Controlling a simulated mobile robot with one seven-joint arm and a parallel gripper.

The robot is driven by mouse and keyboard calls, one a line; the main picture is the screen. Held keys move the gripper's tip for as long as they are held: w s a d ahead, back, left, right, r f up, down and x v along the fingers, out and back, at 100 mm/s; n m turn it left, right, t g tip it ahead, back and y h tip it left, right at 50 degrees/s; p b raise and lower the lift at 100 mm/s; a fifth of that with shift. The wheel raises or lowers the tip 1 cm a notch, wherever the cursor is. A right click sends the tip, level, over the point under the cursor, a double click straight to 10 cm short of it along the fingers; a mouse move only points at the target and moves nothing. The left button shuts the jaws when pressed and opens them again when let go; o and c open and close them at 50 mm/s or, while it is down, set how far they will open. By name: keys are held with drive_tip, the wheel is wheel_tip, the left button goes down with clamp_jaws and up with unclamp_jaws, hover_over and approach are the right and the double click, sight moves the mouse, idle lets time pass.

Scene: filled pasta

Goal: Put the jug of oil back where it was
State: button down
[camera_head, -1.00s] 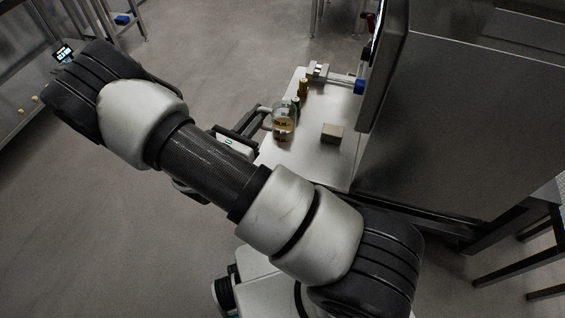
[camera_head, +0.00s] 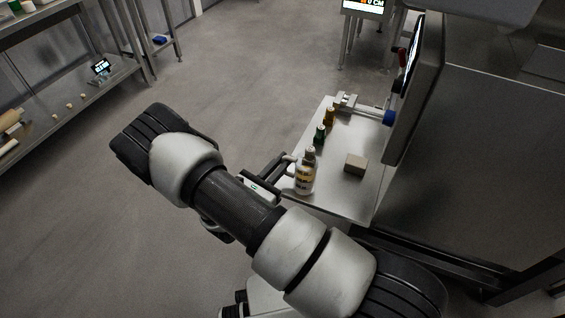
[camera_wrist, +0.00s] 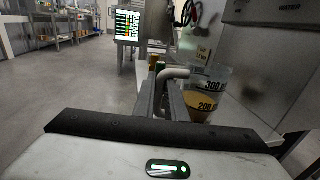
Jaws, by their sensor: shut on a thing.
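The jug of oil (camera_head: 305,182) is a clear measuring jug with dark markings and amber oil low inside, at the front left edge of a steel side table (camera_head: 352,206). It looks upright; I cannot tell whether it touches the table. In the wrist view the jug (camera_wrist: 208,92) is right of the fingers, with markings such as 300 and 200, and its pale handle runs to the fingers. My gripper (camera_head: 284,165) reaches in from the left and is shut on the handle; in the wrist view its fingers (camera_wrist: 163,92) hide part of it.
A green bottle (camera_head: 319,134) and an amber bottle (camera_head: 329,117) stand behind the jug. A small brown box (camera_head: 356,164) sits to its right. A large steel machine (camera_head: 480,150) with a screen panel (camera_head: 418,90) borders the table's right side. The floor at left is open.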

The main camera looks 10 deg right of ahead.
drive_tip(key=c, duration=1.8)
unclamp_jaws()
drive_tip(key=shift+f, duration=0.1)
drive_tip(key=shift+f, duration=0.1)
drive_tip(key=p+v, duration=0.2)
drive_tip(key=v, duration=1.5)
drive_tip(key=s+d+r+m+g+y, duration=0.1)
drive_tip(key=s+d+r+m+g, duration=0.1)
drive_tip(key=d+r+m+g, duration=0.55)
drive_tip(key=s+d+r+m+g+y, duration=0.1)
drive_tip(key=d+r+m+g+y, duration=0.15)
drive_tip(key=r+m+g, duration=0.6)
drive_tip(key=s+d+r+m+t+y, duration=0.1)
drive_tip(key=s+r+m+t+y, duration=0.3)
drive_tip(key=r, duration=0.5)
drive_tip(key=s+d+r+m+t+y, duration=0.2)
drive_tip(key=s+r+m+t+y, duration=0.3)
drive_tip(key=r, duration=0.4)
drive_tip(key=shift+d+r+m+y, duration=0.3)
drive_tip(key=shift+r+m+y, duration=0.05)
drive_tip(key=shift+m, duration=0.45)
